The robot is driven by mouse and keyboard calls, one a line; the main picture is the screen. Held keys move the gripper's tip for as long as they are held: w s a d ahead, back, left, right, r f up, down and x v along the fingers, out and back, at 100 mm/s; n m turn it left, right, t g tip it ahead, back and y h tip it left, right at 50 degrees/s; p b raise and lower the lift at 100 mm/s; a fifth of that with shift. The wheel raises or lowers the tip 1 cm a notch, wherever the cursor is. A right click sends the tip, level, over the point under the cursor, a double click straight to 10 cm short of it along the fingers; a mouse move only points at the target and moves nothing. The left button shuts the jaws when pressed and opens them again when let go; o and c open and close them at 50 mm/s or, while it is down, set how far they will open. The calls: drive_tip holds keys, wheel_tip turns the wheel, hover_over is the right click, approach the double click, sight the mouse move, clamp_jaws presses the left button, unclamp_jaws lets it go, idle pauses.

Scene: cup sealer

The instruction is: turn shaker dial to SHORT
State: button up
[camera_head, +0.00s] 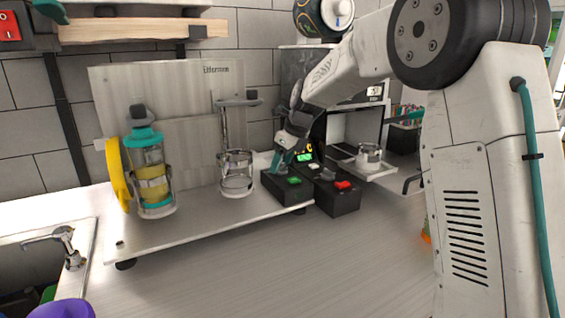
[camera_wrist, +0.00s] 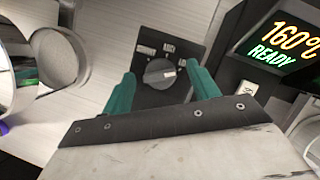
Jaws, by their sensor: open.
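The shaker dial (camera_wrist: 159,74) is a round grey knob on a dark panel (camera_wrist: 150,97) in the wrist view. My gripper (camera_wrist: 160,69) is open, with one teal finger on each side of the knob. I cannot tell whether the fingers touch it. In the head view my gripper (camera_head: 281,160) points down over the black control box with the green button (camera_head: 293,181); the dial is hidden there.
The shaker bottle (camera_head: 151,178) with teal lid stands clamped on the metal stand, beside an empty glass holder (camera_head: 236,172). A black box with a red switch (camera_head: 343,184) is right of the control box. A lit display reads 160° READY (camera_wrist: 280,42). The front counter is clear.

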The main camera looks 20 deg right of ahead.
drive_tip(key=shift+f, duration=0.2)
drive_tip(key=c, duration=1)
